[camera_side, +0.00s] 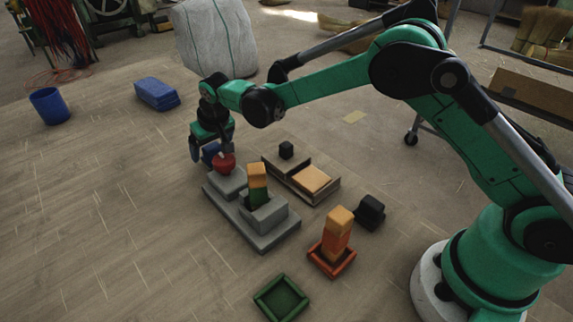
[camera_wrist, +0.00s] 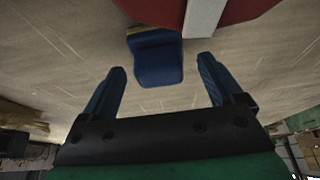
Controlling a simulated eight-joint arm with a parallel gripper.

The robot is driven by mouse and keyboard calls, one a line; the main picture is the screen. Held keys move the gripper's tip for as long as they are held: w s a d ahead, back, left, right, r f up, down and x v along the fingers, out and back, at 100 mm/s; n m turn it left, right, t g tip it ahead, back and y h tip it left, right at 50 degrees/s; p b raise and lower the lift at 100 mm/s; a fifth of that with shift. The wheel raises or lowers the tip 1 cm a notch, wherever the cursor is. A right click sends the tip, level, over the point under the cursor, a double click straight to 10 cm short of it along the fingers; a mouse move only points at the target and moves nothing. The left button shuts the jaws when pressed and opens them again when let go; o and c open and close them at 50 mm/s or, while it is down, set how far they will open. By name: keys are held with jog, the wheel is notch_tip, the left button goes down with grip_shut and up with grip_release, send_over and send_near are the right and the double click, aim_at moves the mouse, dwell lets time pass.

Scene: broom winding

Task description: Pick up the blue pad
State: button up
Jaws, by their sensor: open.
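The blue pad (camera_wrist: 158,60) shows in the wrist view just ahead of my gripper (camera_wrist: 161,66), centred between its two blue fingertips. The fingers are spread apart, with a gap on each side of the pad. In the side view, the blue pad (camera_side: 209,152) is partly hidden by my gripper (camera_side: 212,156), which points down over it beside a round red object (camera_side: 224,163). Whether a finger touches the pad cannot be told.
A grey stepped block (camera_side: 268,234) stands close by, bearing an orange and green piece (camera_side: 257,183). The floor at left is clear, with a blue bin (camera_side: 51,106) behind.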

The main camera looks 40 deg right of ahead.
aim_at(211, 146)
jog(key=shift+w+f, duration=0.1)
jog(key=shift+f, duration=0.15)
jog(key=c, duration=1.2)
jog(key=shift+r, duration=0.1)
notch_tip(211, 146, up, 20)
jog(key=shift+f, duration=0.1)
